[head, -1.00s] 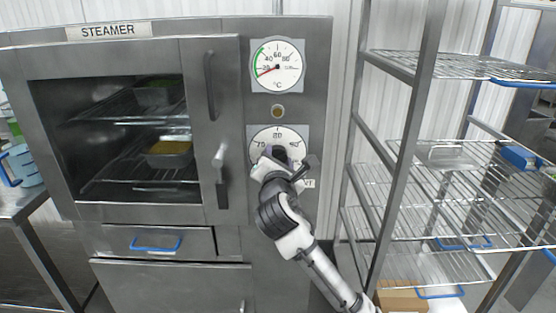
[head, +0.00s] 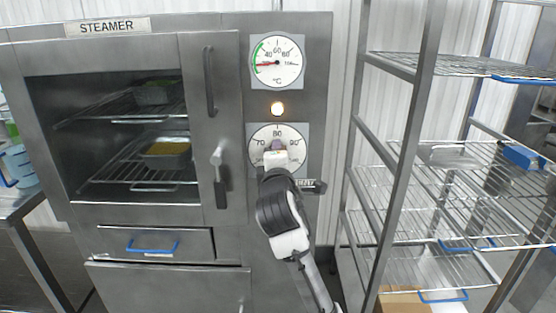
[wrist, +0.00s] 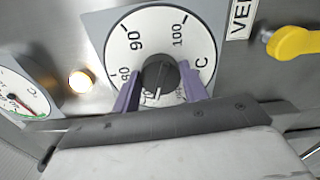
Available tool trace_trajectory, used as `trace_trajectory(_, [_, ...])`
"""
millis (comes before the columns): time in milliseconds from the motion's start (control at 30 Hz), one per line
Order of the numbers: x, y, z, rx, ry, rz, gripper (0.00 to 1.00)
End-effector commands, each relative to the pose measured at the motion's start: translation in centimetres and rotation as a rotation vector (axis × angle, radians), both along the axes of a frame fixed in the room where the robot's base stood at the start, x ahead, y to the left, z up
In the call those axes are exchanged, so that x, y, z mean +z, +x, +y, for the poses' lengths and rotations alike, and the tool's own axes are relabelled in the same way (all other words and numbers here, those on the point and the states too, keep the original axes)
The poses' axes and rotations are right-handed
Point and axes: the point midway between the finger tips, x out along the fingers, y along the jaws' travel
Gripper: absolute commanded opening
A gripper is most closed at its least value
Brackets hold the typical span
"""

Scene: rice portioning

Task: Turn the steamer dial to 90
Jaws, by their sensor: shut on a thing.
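The steamer dial (head: 258,135) is a round white scale on a square plate, right of the steamer door. In the head view 80 is at the top and 90 to the right. My gripper (head: 277,148) is at the dial's middle, covering its knob and lower part. The wrist view shows the dial (wrist: 117,50) tilted, with its black knob (wrist: 160,72) between my two purple fingers (wrist: 159,88). My gripper is shut on the knob. A white mark on the knob points down toward the gripper, near the partly hidden low end of the scale.
Above the dial, a lamp (head: 278,109) glows and a thermometer (head: 277,62) has its needle pointing left. A yellow handle (wrist: 292,42) stands out beside the VENT label (wrist: 242,18). A wire rack (head: 430,160) stands right. The steamer door (head: 200,130) is shut; trays show inside.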

Motion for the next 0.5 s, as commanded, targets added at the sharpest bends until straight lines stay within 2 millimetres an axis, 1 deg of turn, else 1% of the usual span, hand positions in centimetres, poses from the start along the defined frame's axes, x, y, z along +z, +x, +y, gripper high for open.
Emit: trace_trajectory(500, [-0.17,0.00,0.08,0.000,0.493,0.004,0.21])
